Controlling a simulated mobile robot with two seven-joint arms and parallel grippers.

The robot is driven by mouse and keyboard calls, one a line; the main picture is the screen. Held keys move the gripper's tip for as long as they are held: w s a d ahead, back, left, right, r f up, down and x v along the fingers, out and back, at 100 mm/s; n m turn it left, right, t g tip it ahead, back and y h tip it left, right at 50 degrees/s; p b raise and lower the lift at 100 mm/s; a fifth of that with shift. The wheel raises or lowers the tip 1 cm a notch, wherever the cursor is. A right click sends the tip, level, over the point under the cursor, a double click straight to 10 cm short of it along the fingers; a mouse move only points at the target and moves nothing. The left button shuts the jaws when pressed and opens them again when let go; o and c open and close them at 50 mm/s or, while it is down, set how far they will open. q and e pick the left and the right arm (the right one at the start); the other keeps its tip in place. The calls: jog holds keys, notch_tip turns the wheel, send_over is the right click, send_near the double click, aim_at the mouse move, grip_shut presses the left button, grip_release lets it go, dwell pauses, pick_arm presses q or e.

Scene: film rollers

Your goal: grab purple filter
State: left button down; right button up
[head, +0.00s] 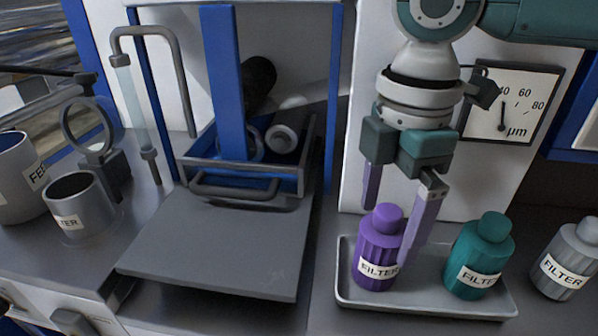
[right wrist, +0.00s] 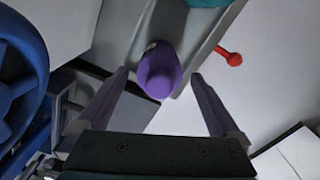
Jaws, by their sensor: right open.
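The purple filter (head: 378,250), a ribbed bottle with a round cap and a "FILTER" label, stands upright in the left part of a grey tray (head: 428,309). My right gripper (head: 388,235) is open and points down above the tray, its right finger overlapping the bottle's right side in the head view. In the right wrist view the purple cap (right wrist: 158,74) lies ahead of and between the two open fingers (right wrist: 160,85). I cannot tell whether either finger touches the bottle. My left gripper is not in view.
A teal filter bottle (head: 480,258) stands in the same tray to the right. A grey filter bottle (head: 570,262) stands beyond the tray. A gauge (head: 508,105) is on the wall behind. A flat grey plate (head: 225,245) and blue frame (head: 228,90) are to the left.

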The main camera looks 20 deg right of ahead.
jog(key=shift+c, duration=0.4)
grip_shut()
dwell(0.4)
